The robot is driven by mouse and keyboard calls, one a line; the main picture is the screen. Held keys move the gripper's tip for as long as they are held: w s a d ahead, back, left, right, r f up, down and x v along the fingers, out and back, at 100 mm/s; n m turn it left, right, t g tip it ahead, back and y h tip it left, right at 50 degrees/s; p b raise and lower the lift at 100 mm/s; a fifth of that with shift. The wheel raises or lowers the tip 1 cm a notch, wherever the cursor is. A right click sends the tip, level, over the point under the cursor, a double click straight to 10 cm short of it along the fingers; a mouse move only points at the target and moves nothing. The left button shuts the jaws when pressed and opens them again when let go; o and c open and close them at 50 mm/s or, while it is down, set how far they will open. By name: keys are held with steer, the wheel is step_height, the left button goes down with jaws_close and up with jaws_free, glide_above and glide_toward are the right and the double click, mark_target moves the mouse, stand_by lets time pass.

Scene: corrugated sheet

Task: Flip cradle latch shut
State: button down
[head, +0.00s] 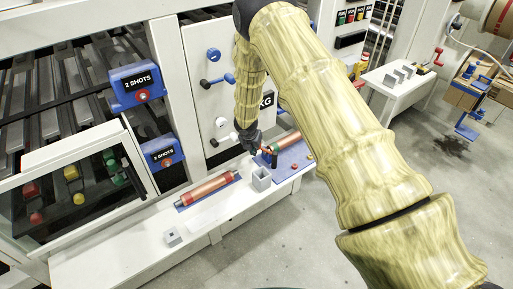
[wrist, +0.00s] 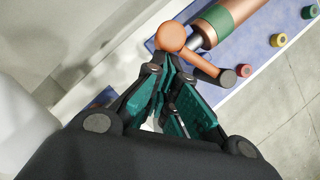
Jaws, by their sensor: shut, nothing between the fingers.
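The cradle latch (wrist: 190,55) is an orange lever with a round hub and a dark tip, just beyond my fingertips in the wrist view. It lies across the near end of a copper cylinder with a green band (wrist: 222,20), which rests on a blue board (wrist: 255,65). My gripper (wrist: 168,78) is shut and empty, its teal-padded fingers close beside the lever; I cannot tell whether they touch it. In the head view, my gripper (head: 258,150) is at the left end of the cylinder (head: 288,141), and the latch shows only as a small orange bit.
A second copper cylinder (head: 207,189) lies on a blue strip on the white bench (head: 135,230). A grey open box (head: 261,180) stands close to my gripper, and a small grey block (head: 172,236) farther left. Coloured knobs (wrist: 278,40) sit along the board's edge. A white cabinet rises behind.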

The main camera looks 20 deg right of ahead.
steer(key=shift+w+d, duration=0.25)
steer(key=shift+w, duration=0.15)
steer(key=shift+a, duration=0.1)
stand_by(0.4)
steer(key=s+a+r+b, duration=0.2)
steer(key=s+a+r, duration=0.3)
steer(key=r, duration=0.4)
steer(key=shift+s+a, duration=0.2)
stand_by(0.4)
steer(key=shift+r, duration=0.1)
